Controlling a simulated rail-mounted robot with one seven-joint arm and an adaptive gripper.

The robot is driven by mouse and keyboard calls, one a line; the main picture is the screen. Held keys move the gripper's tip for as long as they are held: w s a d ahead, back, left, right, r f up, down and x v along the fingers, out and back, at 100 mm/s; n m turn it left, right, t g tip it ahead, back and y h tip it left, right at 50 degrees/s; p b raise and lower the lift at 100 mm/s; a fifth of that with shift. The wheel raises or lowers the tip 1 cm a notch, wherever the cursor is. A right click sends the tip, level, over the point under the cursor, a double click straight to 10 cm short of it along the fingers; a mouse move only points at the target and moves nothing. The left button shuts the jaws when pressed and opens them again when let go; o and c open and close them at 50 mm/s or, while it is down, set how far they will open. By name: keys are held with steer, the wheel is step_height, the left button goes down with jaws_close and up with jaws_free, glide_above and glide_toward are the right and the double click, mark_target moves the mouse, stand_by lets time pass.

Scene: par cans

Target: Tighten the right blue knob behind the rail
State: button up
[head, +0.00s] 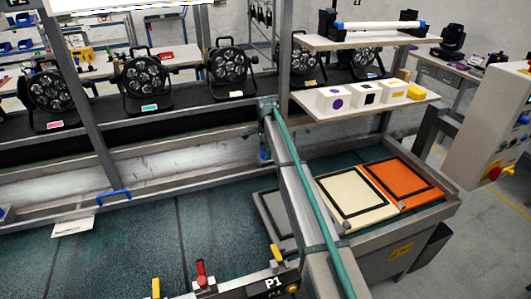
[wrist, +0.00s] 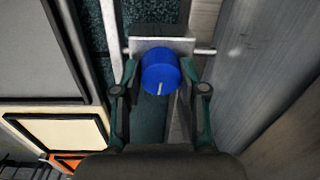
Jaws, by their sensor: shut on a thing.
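The blue knob (wrist: 161,66) is in the upper middle of the wrist view, with a pale pointer line on its face. It sits in front of a light grey metal bracket (wrist: 140,45) with a thin rod through it. My gripper (wrist: 159,76) has its two dark green fingers on either side of the knob and is shut on it. The fingertips are partly hidden by the knob and bracket.
A grey metal surface (wrist: 245,75) runs close along the right in the wrist view. Cream (head: 355,192) and orange (head: 398,183) framed panels lie on the bench at the right. Several par cans (head: 148,80) stand along the back shelf. A blue handle (head: 114,195) is at the left.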

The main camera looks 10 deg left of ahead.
steer(key=o, duration=1.1)
steer(key=shift+o, duration=0.2)
step_height(320, 180, up, 12)
steer(key=shift+s+d, duration=0.15)
steer(key=shift+s, duration=0.15)
